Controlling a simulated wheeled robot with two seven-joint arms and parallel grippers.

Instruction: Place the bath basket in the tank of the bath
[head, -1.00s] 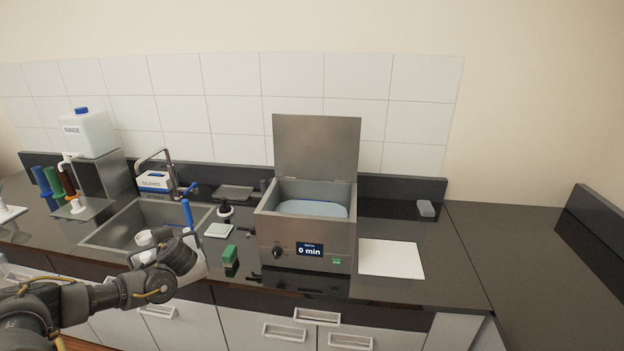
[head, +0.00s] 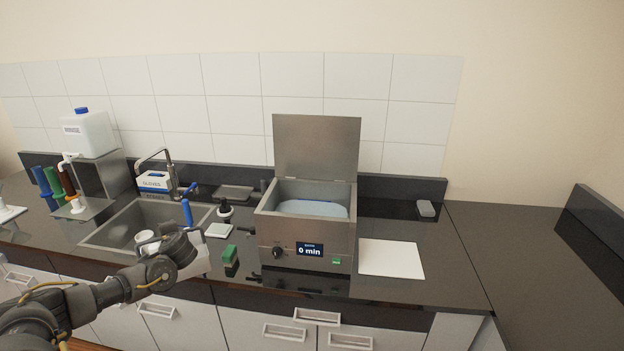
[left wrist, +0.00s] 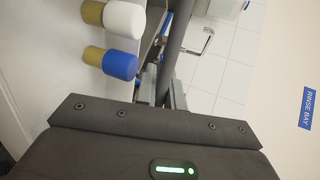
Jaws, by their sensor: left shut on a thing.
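The bath (head: 306,228) is a steel box with its lid (head: 317,147) raised at the back. Pale blue liquid (head: 312,208) shows in its open tank, and its display reads 0 min. My left gripper (head: 187,236) is at the front right of the sink, left of the bath. Its fingers are hidden behind my wrist. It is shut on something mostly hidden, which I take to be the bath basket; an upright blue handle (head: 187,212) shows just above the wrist. The left wrist view shows no clear basket. My right gripper is not in view.
A white mat (head: 391,258) lies right of the bath. In the left wrist view, white (left wrist: 124,19) and blue (left wrist: 120,64) capped pieces show.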

